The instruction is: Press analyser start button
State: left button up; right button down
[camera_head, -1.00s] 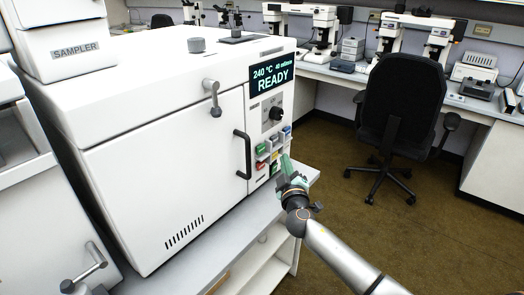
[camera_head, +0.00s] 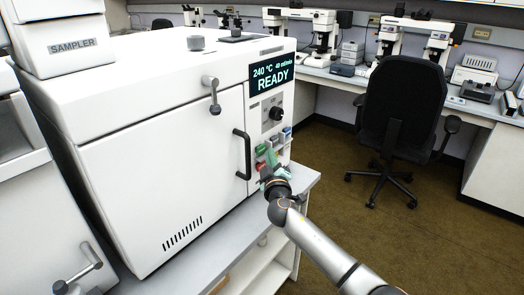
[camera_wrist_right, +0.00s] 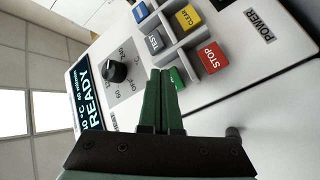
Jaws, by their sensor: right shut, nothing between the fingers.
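The analyser (camera_head: 165,165) is a big white cabinet with a lit display (camera_head: 271,77) reading READY. Its keypad sits low on the right of the front panel. A green button (camera_head: 260,149) shows there just left of my fingertips. In the right wrist view a green button (camera_wrist_right: 177,79) lies right at the fingertips, partly hidden by a finger; its label cannot be read. My right gripper (camera_head: 269,151) is shut and empty, pointing at the keypad; it also shows in the wrist view (camera_wrist_right: 161,74). Whether it touches the button I cannot tell. My left gripper is not in view.
A dark knob (camera_wrist_right: 115,71) and the black door handle (camera_head: 243,154) stick out nearby. A black chair (camera_head: 403,110) stands on open floor to the right.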

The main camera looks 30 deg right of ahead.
pick_arm(q)
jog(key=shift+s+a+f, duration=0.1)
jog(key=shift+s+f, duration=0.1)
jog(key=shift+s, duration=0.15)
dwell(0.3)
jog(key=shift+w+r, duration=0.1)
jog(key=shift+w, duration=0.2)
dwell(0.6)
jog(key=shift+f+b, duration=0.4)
jog(key=shift+b, duration=0.05)
pick_arm(e)
jog(key=shift+w+a, duration=0.15)
jog(key=shift+w, duration=0.25)
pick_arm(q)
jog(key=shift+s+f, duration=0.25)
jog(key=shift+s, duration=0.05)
pick_arm(e)
jog(key=shift+w, duration=0.1)
